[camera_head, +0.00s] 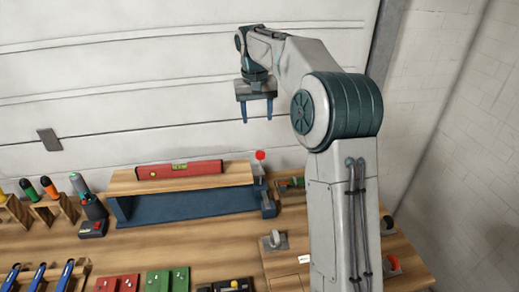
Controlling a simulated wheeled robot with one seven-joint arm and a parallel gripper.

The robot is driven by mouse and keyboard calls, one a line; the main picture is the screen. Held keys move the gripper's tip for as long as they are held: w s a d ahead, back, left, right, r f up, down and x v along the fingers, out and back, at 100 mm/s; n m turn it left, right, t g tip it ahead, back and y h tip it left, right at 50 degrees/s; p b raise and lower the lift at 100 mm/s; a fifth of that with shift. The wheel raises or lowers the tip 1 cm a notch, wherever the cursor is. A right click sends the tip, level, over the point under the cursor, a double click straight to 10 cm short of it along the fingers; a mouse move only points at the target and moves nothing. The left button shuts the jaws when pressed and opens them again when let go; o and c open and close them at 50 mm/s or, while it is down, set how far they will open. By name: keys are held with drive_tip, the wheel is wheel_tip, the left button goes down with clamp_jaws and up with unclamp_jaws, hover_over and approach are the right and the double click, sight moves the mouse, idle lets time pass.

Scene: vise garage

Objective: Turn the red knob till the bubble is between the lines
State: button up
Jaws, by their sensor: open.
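The red knob (260,155) stands on a thin stem at the right end of a raised wooden board (225,180), which rests on a blue base (160,209). A red spirit level (150,173) lies along the top of the board. Its yellow-green vial (180,167) is near the middle; the bubble and the lines are too small to make out. My gripper (257,116) points down in the air, above the knob in the picture and apart from it. Its two blue fingers are spread with nothing between them.
Screwdrivers in wooden holders (45,208) and a cordless drill (94,215) stand to the left. Red (118,283) and green (167,280) blocks lie at the front. A metal piece (274,240) sits right of centre. A garage door (110,90) is behind.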

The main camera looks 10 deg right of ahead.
drive_tip(key=m, duration=0.1)
hover_over(261, 153)
wheel_tip(261, 153, down, 4)
drive_tip(key=f, duration=0.1)
drive_tip(key=shift+g+y, duration=0.3)
drive_tip(key=shift+g, duration=0.1)
wheel_tip(261, 153, down, 14)
drive_tip(key=shift+w+r+p, duration=0.1)
drive_tip(key=shift+p, duration=0.65)
drive_tip(key=c, duration=1)
